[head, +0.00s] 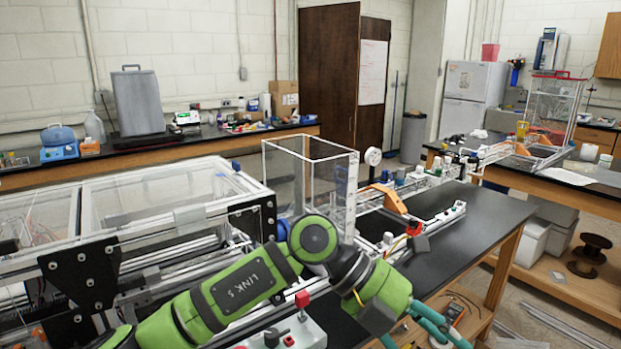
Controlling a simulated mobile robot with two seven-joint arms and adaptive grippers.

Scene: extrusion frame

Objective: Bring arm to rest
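One green arm of mine with dark joints, marked "LINK 5", comes in from the lower left in the head view. It bends at a dark elbow near the middle and points down to the lower right. Teal bars at its far end, seemingly part of my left gripper (428,325), run off the bottom edge. Its fingertips do not show clearly, so I cannot tell if it is open or holds anything. My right gripper is not in view.
The extrusion frame (165,207) with clear panels stands at left, close behind the arm. A clear box (310,175) stands beside it. A black-topped bench (480,225) is right of the arm, with rail fixtures and partly bare top. A spool (590,255) sits on a low shelf.

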